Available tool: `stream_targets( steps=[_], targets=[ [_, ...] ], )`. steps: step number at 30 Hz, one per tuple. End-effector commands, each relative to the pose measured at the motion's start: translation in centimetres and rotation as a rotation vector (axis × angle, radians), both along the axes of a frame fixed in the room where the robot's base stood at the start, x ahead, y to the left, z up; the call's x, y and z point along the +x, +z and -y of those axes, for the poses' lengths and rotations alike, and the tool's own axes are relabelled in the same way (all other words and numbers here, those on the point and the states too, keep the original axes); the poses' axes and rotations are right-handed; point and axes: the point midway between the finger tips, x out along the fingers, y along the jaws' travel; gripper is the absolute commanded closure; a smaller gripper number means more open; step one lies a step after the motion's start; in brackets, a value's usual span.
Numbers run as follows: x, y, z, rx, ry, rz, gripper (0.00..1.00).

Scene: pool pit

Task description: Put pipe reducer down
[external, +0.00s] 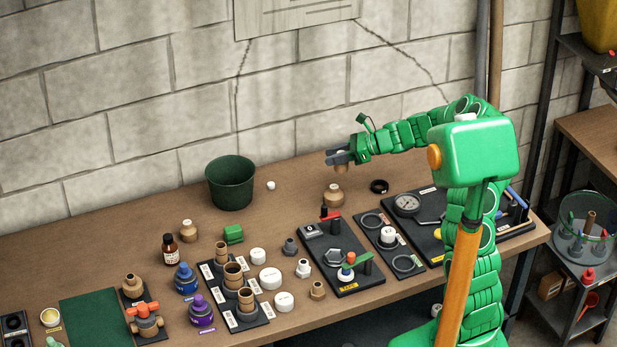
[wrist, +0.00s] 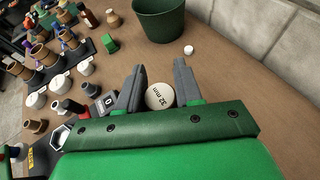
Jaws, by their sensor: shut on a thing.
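My gripper (external: 338,157) is shut on the pipe reducer (external: 342,168), a small tan piece showing just under the fingers in the external view. In the wrist view my gripper (wrist: 160,88) has the reducer (wrist: 160,96) between its two grey fingers, with its pale round top marked "32 mm" facing the camera. The reducer is held above the back part of the wooden workbench (external: 300,205). Its lower end is hidden in the wrist view.
A tan fitting (external: 333,196) stands on the bench below my gripper, with a black ring (external: 379,186) to its right. A green bucket (external: 231,184) and small white cap (external: 271,185) are left. Black boards with fittings (external: 342,262) fill the front. Bare bench lies near the wall.

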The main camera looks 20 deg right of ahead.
Motion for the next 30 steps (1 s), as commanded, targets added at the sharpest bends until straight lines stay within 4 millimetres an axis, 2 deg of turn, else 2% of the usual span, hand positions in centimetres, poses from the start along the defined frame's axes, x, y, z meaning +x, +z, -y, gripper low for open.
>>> stream_targets(
  steps=[3, 9, 14, 30],
  targets=[
    [1.0, -0.2, 2.6, -0.001, 0.0, 0.0, 0.99],
    [1.7, -0.1, 4.7, 0.001, 0.008, 0.001, 0.99],
    [2.5, -0.6, 5.0, 0.0, 0.009, -0.002, 0.99],
    [8.4, -3.2, 4.8, -0.001, 0.009, 0.0, 0.99]
  ],
)
